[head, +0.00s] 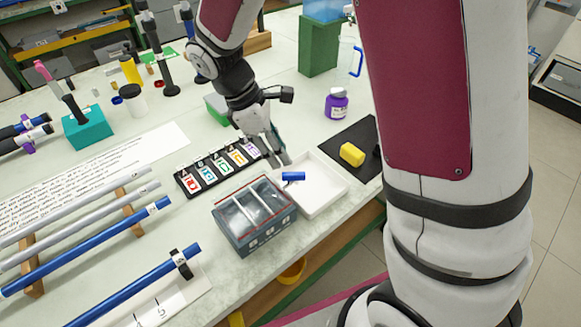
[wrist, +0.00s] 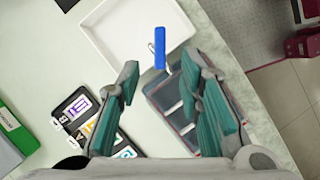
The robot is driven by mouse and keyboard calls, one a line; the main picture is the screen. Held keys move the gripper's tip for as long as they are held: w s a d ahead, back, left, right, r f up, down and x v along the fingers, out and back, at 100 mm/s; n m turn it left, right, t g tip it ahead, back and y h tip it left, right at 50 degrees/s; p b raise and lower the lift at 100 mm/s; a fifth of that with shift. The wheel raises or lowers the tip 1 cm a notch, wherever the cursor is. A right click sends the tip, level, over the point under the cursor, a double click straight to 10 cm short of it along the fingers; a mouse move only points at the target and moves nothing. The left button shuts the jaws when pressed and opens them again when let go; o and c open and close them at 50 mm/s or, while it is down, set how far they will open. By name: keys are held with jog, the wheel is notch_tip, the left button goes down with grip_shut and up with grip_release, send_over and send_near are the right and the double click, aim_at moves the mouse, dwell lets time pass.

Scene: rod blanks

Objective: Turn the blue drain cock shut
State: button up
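A tank of blue liquid (head: 322,10) stands on a green stand at the top of the head view. A small pale fitting (head: 349,10) shows at its right side; I cannot tell whether it is the drain cock or how its handle is set. My gripper (head: 277,152) is far from the tank, low over the bench by the white tray. In the wrist view my gripper (wrist: 160,72) is open, its teal-padded fingers apart with nothing between them. A small blue bar with a wire loop (wrist: 160,47) lies ahead of the fingertips; it also shows in the head view (head: 293,176).
A labelled card rack (head: 187,183), purple bottle (head: 337,103) and black mat with yellow block (head: 352,154) are around. A clear jug with blue handle (head: 356,62) stands below the fitting.

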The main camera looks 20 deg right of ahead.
aim_at(293, 173)
jog(key=x, duration=0.7)
jog(key=shift+d+f, duration=0.15)
jog(key=shift+f, duration=0.15)
grip_shut()
